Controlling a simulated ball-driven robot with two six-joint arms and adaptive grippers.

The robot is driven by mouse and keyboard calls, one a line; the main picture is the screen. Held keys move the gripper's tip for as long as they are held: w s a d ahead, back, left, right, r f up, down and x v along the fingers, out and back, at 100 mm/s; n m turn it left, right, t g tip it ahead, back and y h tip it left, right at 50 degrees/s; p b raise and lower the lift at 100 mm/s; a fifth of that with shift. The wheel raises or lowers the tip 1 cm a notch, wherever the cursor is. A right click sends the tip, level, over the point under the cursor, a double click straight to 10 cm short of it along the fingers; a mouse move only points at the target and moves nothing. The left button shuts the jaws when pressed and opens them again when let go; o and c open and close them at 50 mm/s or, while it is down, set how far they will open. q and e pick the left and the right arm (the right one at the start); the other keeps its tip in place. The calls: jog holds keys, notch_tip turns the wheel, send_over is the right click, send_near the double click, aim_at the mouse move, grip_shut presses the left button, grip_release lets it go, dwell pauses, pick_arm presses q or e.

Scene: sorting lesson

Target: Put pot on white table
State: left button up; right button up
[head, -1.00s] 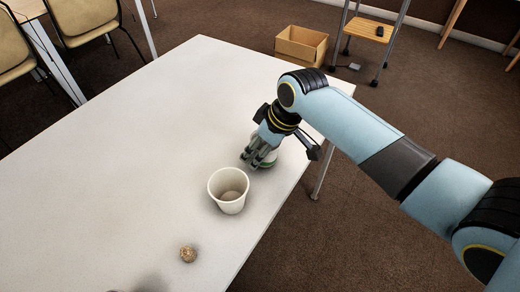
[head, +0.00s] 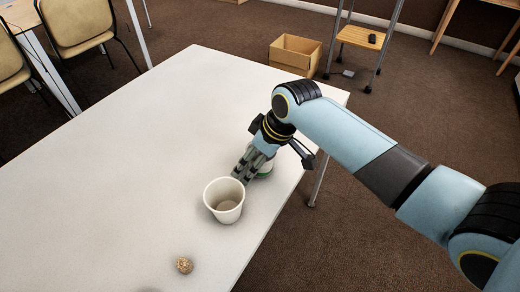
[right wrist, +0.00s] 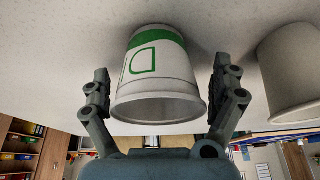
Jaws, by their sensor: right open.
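A cream pot (head: 228,214) stands upright and open-topped on the white table (head: 130,150), near its right edge. It shows partly at the right edge of the right wrist view (right wrist: 292,75). A white cup-like container with a green band (head: 265,171) stands just behind it, mostly hidden by my gripper in the head view. My right gripper (head: 245,168) is open and low over the table. In the right wrist view, its fingers (right wrist: 164,95) are on either side of the green-banded container, with gaps showing. My left gripper is not in view.
A small speckled brown ball (head: 184,265) lies on the table in front of the cream pot. The table's left and middle are clear.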

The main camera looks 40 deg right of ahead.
jog(key=p+v, duration=0.2)
jog(key=v, duration=0.9)
jog(key=shift+s+d+r, duration=0.1)
jog(key=shift+s+r, duration=0.1)
jog(key=shift+r, duration=0.2)
